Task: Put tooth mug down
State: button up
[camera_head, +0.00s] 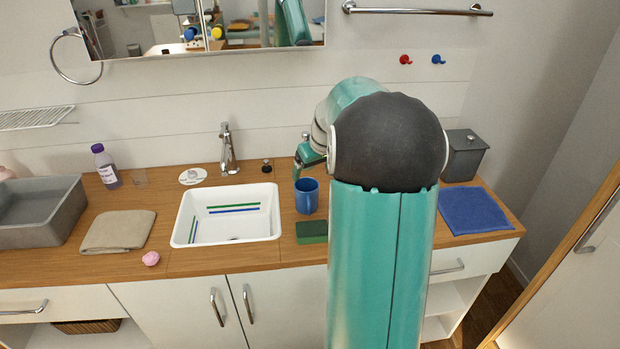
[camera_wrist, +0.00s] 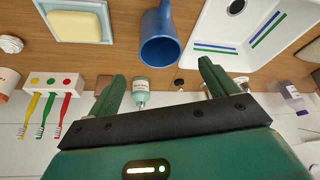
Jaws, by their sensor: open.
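The blue tooth mug (camera_head: 306,198) stands upright on the wooden counter (camera_head: 270,257), just right of the white sink (camera_head: 180,229). In the wrist view the mug (camera_wrist: 160,52) shows at the top middle, with its handle towards the top edge.
A green sponge (camera_head: 311,231) lies in front of the mug. The wrist view shows a soap dish (camera_wrist: 107,30), a toothbrush holder (camera_wrist: 58,85) and a small bottle (camera_wrist: 140,88) nearby. A folded cloth (camera_head: 118,231) lies left of the sink, a blue towel (camera_head: 475,210) far right.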

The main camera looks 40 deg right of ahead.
jog(key=s+a+r, duration=0.2)
jog(key=a+r, duration=0.1)
jog(key=a, duration=0.4)
jog(key=s+a+r+n, duration=0.1)
jog(key=s+a+r, duration=0.15)
jog(key=a, duration=0.55)
jog(key=s+a+r, duration=0.2)
jog(key=a+r, duration=0.2)
jog(key=a, duration=0.3)
jog(key=s+a+f+n+t+y, duration=0.1)
jog(key=s+a, duration=1.2)
jog(key=s, duration=0.1)
jog(key=shift+s+a+f, duration=0.2)
jog(key=shift+s+a, duration=0.05)
jog(key=shift+a, duration=0.15)
